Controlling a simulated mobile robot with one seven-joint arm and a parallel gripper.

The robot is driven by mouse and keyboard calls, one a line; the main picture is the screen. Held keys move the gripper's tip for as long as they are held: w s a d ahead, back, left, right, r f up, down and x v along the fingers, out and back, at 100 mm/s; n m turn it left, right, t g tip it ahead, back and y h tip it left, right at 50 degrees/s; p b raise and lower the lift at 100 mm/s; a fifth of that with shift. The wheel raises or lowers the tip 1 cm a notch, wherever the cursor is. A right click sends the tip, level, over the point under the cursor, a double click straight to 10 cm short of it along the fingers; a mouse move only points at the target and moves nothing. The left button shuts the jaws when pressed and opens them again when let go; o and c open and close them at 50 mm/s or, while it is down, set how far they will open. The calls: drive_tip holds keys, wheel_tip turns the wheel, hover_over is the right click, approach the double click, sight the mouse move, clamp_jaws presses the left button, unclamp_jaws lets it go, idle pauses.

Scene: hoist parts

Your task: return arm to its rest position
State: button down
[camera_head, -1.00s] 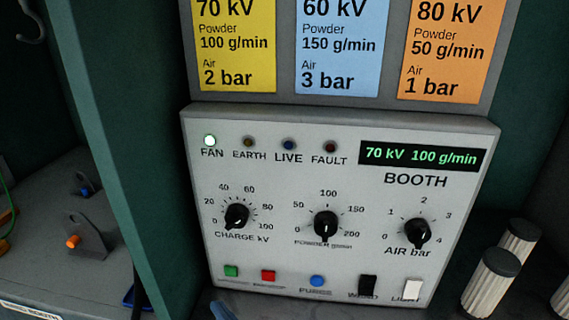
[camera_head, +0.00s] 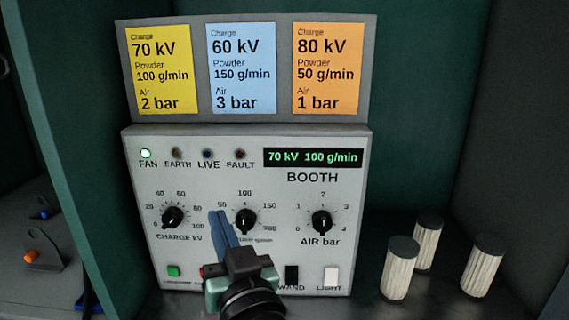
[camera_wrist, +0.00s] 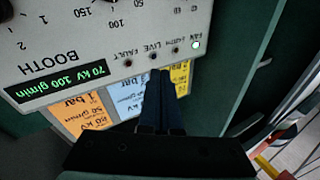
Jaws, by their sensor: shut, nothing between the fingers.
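My gripper (camera_head: 219,214) shows at the bottom middle of the head view, its two blue fingers pointing up, closed together and empty. They stand in front of the grey BOOTH control panel (camera_head: 350,252), covering part of the scale left of the powder knob (camera_head: 246,220). I cannot tell how far they are from the panel. In the wrist view the shut fingers (camera_wrist: 160,74) reach toward the panel (camera_wrist: 85,42), which appears upside down, below its FAN and LIVE lamps. My arm behind the wrist hides some lower buttons in the head view.
Three setting cards, yellow (camera_head: 160,90), blue (camera_head: 242,92) and orange (camera_head: 322,90), are on a board above the panel. Several pale ribbed cylinders with dark caps, one nearest (camera_head: 396,275), stand to the right. A green wall (camera_head: 75,180) borders the left.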

drive_tip(key=s+d+r+m+t+h, duration=0.1)
drive_tip(key=s+d+r+t+h, duration=0.3)
drive_tip(key=r, duration=0.5)
drive_tip(key=s+d+r+m+t+h, duration=0.1)
drive_tip(key=s+d+r+t, duration=0.1)
drive_tip(key=s+r, duration=0.55)
drive_tip(key=s+d+r+m+t+h, duration=0.1)
drive_tip(key=s+d+r+t+h, duration=0.25)
drive_tip(key=r, duration=0.75)
wheel_tip(320, 180, up, 13)
drive_tip(key=p, duration=1.3)
drive_tip(key=shift+a, duration=0.25)
drive_tip(key=shift+w+f+y, duration=0.1)
drive_tip(key=shift+f+y, duration=0.1)
drive_tip(key=shift+y, duration=0.05)
